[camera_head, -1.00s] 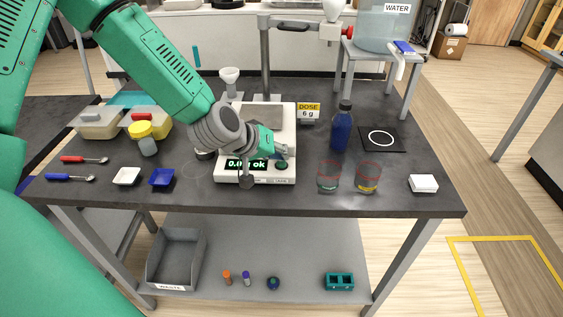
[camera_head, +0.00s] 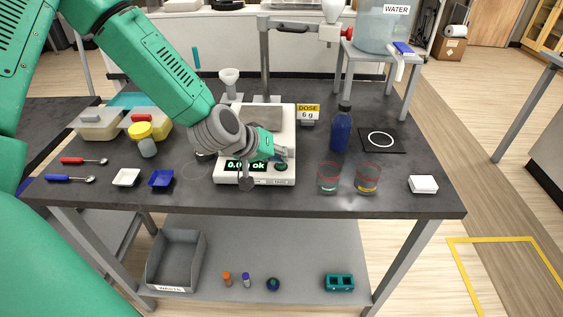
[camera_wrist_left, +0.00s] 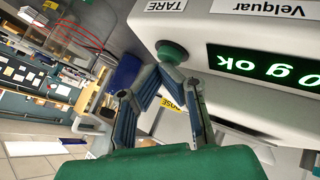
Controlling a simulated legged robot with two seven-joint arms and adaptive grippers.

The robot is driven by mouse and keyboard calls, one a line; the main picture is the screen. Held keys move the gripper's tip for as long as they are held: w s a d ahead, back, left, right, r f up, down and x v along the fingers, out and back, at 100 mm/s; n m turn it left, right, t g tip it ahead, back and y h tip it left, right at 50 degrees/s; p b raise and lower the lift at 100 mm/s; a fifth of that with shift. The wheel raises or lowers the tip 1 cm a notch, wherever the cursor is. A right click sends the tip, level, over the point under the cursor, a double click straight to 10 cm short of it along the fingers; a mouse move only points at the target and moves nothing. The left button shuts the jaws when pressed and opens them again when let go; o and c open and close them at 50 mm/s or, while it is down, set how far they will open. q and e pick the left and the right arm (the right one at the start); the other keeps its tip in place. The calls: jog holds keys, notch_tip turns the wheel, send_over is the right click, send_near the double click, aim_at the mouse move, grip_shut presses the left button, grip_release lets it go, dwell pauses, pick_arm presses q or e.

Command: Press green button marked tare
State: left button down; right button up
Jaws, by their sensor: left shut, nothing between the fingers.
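The white scale (camera_head: 228,176) stands on the dark table with a lit green display (camera_head: 245,166). Its green button (camera_head: 281,167) is on the front, right of the display. In the left wrist view the green button (camera_wrist_left: 172,52) sits by the TARE label (camera_wrist_left: 166,6). My left gripper (camera_head: 283,152) is shut and empty, just above the button in the head view. In the left wrist view its fingertips (camera_wrist_left: 170,66) are right at the button and overlap its edge. I cannot tell whether they touch it. My right gripper is not in view.
A blue bottle (camera_head: 341,131) and two glasses, one (camera_head: 329,178) with a red band, stand right of the scale. The dose sign (camera_head: 308,112) is behind.

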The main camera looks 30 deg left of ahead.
pick_arm(q)
jog(key=shift+r+p, duration=0.45)
jog(key=shift+r, duration=0.25)
notch_tip(320, 180, up, 5)
jog(key=p, duration=0.4)
jog(key=shift+p, duration=0.3)
